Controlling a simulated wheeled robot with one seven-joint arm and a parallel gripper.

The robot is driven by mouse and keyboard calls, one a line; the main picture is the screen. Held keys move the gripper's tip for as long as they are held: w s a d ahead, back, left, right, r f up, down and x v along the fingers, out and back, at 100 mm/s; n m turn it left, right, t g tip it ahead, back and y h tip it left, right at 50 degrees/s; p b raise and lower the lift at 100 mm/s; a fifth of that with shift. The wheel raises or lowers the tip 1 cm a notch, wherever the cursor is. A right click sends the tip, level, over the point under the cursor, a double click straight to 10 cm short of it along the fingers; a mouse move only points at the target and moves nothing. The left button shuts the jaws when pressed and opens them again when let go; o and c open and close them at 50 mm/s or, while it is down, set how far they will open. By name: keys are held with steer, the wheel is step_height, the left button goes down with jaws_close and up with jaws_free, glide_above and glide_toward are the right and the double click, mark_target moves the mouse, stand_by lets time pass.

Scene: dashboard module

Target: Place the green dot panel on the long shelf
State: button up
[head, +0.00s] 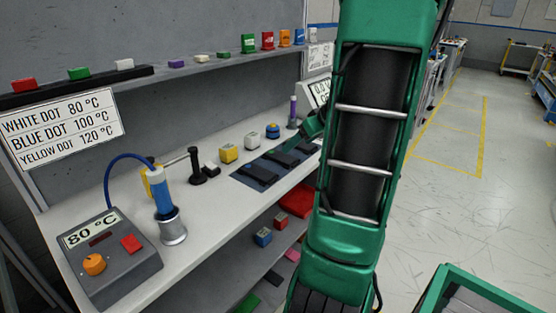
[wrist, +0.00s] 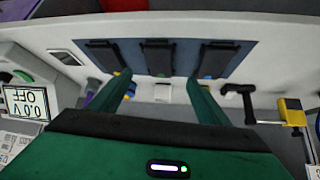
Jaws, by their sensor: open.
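Three dark panels lie side by side on a blue mat (head: 240,179) on the workbench: a left panel (head: 262,172), a middle panel (head: 283,159) and a right one partly behind my arm. In the wrist view they show as dark plates (wrist: 158,57) on the mat (wrist: 128,48). A long upper shelf (head: 215,70) runs along the wall; a lower shelf (head: 225,278) is under the bench.
Small coloured pieces and boxes line the upper shelf. Open floor lies to the right.

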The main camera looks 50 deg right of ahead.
mark_target(281, 156)
steer(key=x, duration=0.5)
steer(key=shift+w+d+f, duration=0.15)
steer(key=shift+w, duration=0.05)
steer(key=shift+x, duration=2.65)
steer(key=shift+w, duration=0.2)
steer(key=c, duration=1.2)
steer(key=shift+r, duration=0.25)
steer(key=shift+c, duration=0.3)
